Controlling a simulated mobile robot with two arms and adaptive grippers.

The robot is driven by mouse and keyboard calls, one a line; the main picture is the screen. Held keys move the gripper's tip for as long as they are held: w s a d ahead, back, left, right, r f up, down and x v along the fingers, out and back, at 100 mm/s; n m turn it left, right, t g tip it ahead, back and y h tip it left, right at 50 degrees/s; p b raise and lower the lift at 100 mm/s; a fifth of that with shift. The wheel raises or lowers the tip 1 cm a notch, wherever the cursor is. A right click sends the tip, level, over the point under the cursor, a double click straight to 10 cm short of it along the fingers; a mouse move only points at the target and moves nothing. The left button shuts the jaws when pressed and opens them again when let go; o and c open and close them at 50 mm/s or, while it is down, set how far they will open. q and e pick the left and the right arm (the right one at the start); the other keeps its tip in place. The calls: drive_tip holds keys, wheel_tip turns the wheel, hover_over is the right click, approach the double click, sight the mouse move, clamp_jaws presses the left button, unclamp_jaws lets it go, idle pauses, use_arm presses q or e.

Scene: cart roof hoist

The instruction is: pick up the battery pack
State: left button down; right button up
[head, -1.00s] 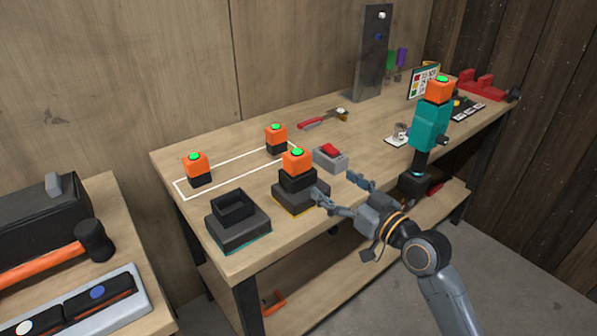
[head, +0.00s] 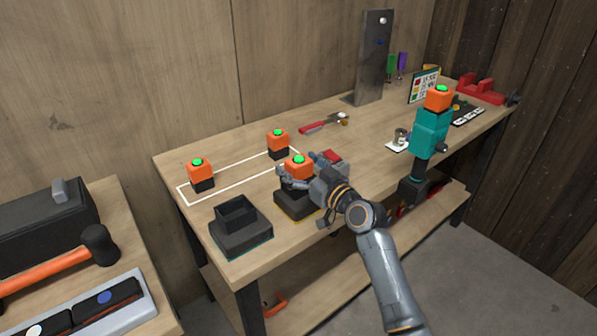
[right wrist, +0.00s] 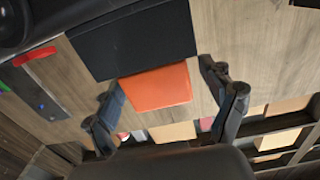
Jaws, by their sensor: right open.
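An orange battery pack (head: 297,171) with a green top sits upright on a dark charger base (head: 290,204) at the bench's front. My right gripper (head: 300,172) is open, with one finger on the near side of this pack and the other on its far side. In the right wrist view the pack's orange face (right wrist: 158,88) lies between the spread fingers (right wrist: 160,80), with visible gaps at both sides. Two similar packs stand by the white outline, one at the left (head: 201,173) and one farther back (head: 278,142). My left gripper is out of view.
An empty dark charger base (head: 240,238) stands to the left. A red-topped box (head: 333,157) is close behind my right gripper. A teal tool (head: 430,132) with an orange pack stands at the right. Red-handled pliers (head: 318,126) lie farther back.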

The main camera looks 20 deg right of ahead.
drive_tip(key=c, duration=1.5)
drive_tip(key=shift+r, duration=0.1)
